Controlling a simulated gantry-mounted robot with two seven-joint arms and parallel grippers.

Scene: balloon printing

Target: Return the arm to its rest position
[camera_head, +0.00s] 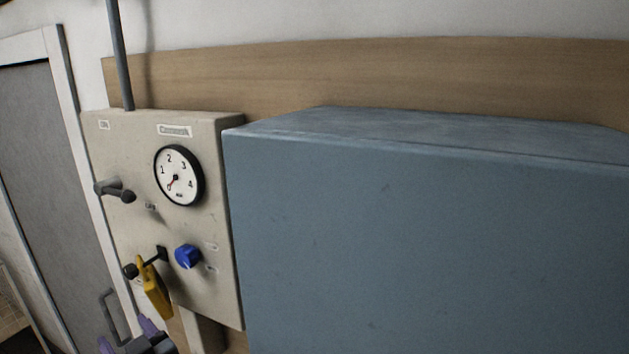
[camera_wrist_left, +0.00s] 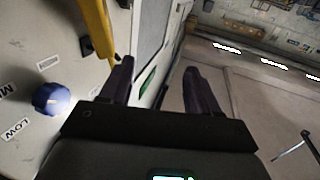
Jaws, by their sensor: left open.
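My left gripper (camera_head: 127,337) is at the bottom left of the head view, only partly inside the frame. It is just below a yellow tag or handle (camera_head: 155,291) on the beige control panel (camera_head: 135,226). In the left wrist view, the two dark fingers of my left gripper (camera_wrist_left: 158,76) stand apart with nothing between them. There the yellow part (camera_wrist_left: 97,27) is beyond the left finger, and the panel's blue knob (camera_wrist_left: 51,98) lies to the left. My right gripper shows in neither view.
The panel carries a round gauge (camera_head: 179,176), a grey lever (camera_head: 115,190) and a blue knob (camera_head: 188,256). A large blue-grey box (camera_head: 420,245) fills the right of the head view. A grey door (camera_head: 55,185) is at left.

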